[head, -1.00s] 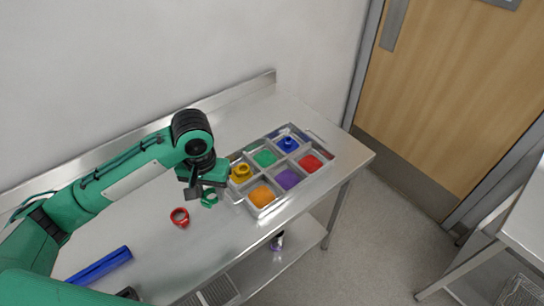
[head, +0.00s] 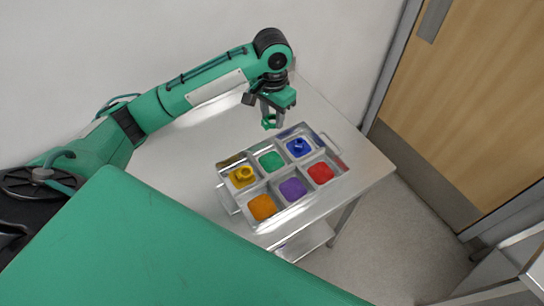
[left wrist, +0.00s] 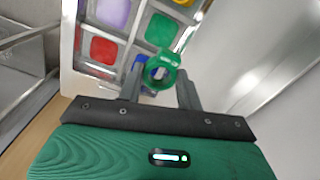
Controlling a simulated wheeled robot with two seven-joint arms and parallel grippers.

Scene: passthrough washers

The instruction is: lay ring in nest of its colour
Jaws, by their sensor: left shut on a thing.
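My left gripper (head: 272,115) is shut on a green ring (head: 269,123) and holds it above the table, just behind the tray. In the left wrist view the green ring (left wrist: 162,70) sits between the fingers. The steel tray (head: 228,197) has several coloured nests. The green nest (head: 271,161) is empty, in the back row's middle; it also shows in the left wrist view (left wrist: 161,30). A yellow ring (head: 242,174) lies in the back-left nest and a blue ring (head: 298,146) in the back-right nest. The orange (head: 262,207), purple (head: 293,189) and red (head: 320,172) nests are empty. My right gripper is not in view.
The steel table (head: 190,170) is clear left of the tray. A wall runs along its back edge. A wooden door (head: 480,110) and another steel table (head: 530,260) stand to the right. My green arm covers the lower left.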

